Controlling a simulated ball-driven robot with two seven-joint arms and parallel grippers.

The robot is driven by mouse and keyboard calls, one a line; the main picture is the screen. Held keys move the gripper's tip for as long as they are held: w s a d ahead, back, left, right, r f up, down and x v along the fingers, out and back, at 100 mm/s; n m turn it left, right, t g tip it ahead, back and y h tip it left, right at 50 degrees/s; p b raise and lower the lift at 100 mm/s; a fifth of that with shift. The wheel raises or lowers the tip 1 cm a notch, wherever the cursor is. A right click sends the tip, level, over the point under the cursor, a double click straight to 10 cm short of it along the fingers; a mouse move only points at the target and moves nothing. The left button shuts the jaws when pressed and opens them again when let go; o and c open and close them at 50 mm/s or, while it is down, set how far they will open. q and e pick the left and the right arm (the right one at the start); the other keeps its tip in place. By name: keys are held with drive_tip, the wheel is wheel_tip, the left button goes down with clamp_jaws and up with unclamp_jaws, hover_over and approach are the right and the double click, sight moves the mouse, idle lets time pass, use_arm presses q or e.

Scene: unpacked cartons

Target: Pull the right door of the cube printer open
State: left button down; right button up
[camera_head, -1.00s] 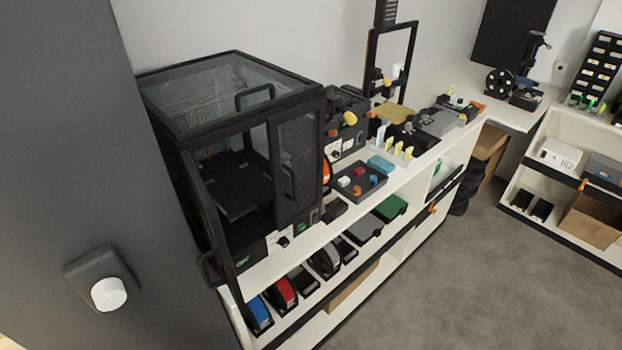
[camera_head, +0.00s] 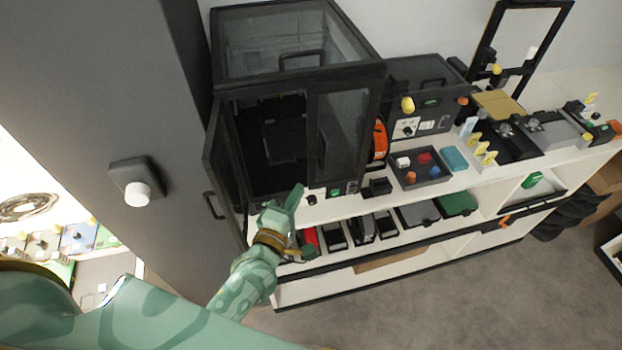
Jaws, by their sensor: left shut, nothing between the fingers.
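The cube printer (camera_head: 300,70), a black-framed box with clear panels, stands on the white shelf unit at the left. Its right door (camera_head: 343,135) is closed across the right part of the front, with a dark upright handle (camera_head: 321,144) near its left edge. Its left door (camera_head: 226,165) stands swung open toward me, with its own handle (camera_head: 213,205). My left gripper (camera_head: 296,194), green, is shut and empty in front of the printer's lower front edge. In the picture it is below and left of the right door's handle; I see no contact with the door. My right gripper is not in view.
A grey wall panel with a white knob (camera_head: 138,194) stands close at left. Right of the printer are a dark machine (camera_head: 430,90) and a tray (camera_head: 418,177) of coloured pieces. Bins (camera_head: 456,202) fill the shelf below. The grey floor (camera_head: 440,290) in front is clear.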

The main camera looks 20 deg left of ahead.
sight(319, 154)
use_arm(q)
drive_tip(key=w, duration=0.9)
drive_tip(key=shift+d, duration=0.25)
